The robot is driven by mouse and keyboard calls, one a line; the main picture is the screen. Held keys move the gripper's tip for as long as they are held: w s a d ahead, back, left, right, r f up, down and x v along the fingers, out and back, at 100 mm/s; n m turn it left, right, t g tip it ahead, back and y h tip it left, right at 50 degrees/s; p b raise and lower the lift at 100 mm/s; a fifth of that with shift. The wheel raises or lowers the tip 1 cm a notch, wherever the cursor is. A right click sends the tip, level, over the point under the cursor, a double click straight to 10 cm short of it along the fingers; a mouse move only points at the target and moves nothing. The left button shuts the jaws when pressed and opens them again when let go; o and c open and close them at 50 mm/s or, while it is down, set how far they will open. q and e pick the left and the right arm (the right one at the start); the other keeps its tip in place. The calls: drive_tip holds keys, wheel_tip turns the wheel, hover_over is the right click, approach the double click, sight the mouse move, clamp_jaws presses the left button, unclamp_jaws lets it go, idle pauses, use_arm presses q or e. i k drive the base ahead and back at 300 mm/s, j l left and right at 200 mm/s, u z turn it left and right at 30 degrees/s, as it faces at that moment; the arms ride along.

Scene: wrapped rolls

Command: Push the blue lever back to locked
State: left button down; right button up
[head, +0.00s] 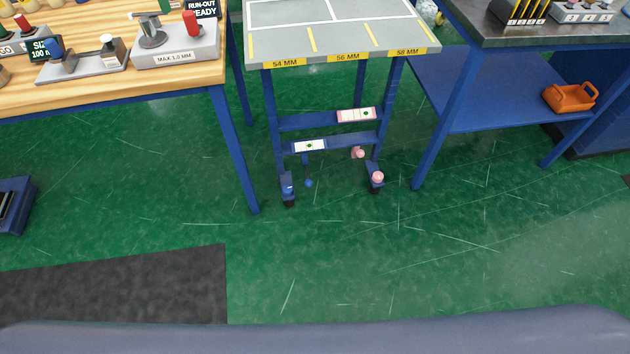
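A blue lever with a small round knob (309,183) hangs low on the front left of the trolley (383,49), below the lower crossbar. A second blue knob (287,188) sits at the foot of the trolley's left front leg. From here I cannot tell which blue part is the lever or whether it is locked. Pink knobs show at the right front foot (377,177) and farther back (360,153). Neither of my grippers is in view.
A wooden bench (150,75) stands left of the trolley, and a blue-legged table (560,35) stands right. An orange carrier (570,97) lies on its lower shelf. A dark mat (120,285) lies front left. Green floor before the trolley is clear.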

sight(308, 183)
drive_tip(key=i+l, duration=0.15)
drive_tip(key=l, duration=0.45)
drive_tip(key=i+l+u, duration=0.15)
drive_tip(key=l, duration=0.45)
drive_tip(key=i+l, duration=0.15)
drive_tip(key=l, duration=0.5)
drive_tip(key=i+l+u, duration=0.1)
drive_tip(key=l, duration=0.5)
drive_tip(key=i+l+u, duration=0.1)
drive_tip(key=l, duration=0.55)
drive_tip(key=i+l, duration=0.1)
drive_tip(key=l, duration=0.5)
drive_tip(key=u, duration=0.05)
